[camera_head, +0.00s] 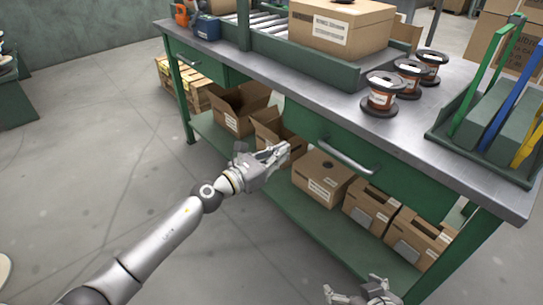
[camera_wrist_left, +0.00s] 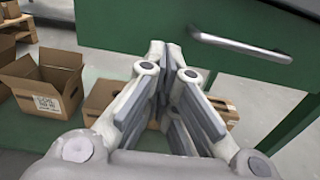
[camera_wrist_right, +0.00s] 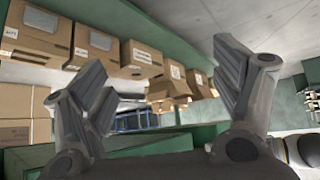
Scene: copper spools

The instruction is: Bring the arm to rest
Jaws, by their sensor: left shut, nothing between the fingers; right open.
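My left arm reaches in from the lower left in the head view. Its gripper (camera_head: 278,152) is in front of the workbench's green drawer side, left of the drawer handle (camera_head: 346,157). In the left wrist view the left gripper's fingers (camera_wrist_left: 172,52) meet at the tips with nothing between them. My right gripper (camera_head: 358,290) is at the bottom edge of the head view, low in front of the bench. In the right wrist view its fingers (camera_wrist_right: 160,85) are wide apart and empty.
The workbench (camera_head: 330,85) carries several copper spools (camera_head: 382,95), a large carton (camera_head: 340,30) and a green rack (camera_head: 490,130). Cardboard boxes (camera_head: 322,178) stand on its lower shelf (camera_head: 300,212). The floor (camera_head: 110,130) left of the bench is clear.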

